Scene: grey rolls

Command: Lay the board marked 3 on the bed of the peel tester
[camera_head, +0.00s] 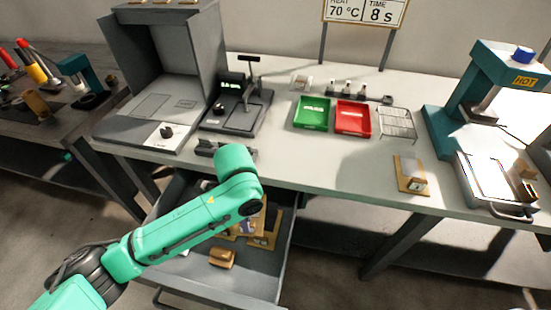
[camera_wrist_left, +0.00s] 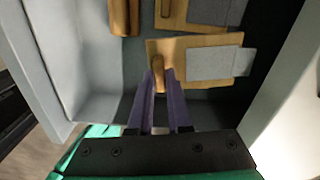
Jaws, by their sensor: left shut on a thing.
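My left arm reaches into an open drawer (camera_head: 262,275) below the bench. The purple fingers of my left gripper (camera_wrist_left: 160,88) are shut on the brown upright grip of a tan board (camera_wrist_left: 178,50) with a grey patch. The board lies on or just over the drawer floor; I cannot tell which. No number is readable on it in the wrist view. A dark device with a green display (camera_head: 237,108), which looks like the peel tester, stands on the bench behind the arm. My right gripper is not in view.
Another tan board (camera_wrist_left: 172,14) and a brown block (camera_wrist_left: 124,18) lie close by in the drawer. On the bench are a green tray (camera_head: 312,113), a red tray (camera_head: 352,118), a wire rack (camera_head: 397,124), a board with a block (camera_head: 411,175) and a teal hot press (camera_head: 480,95). Drawer walls surround the gripper.

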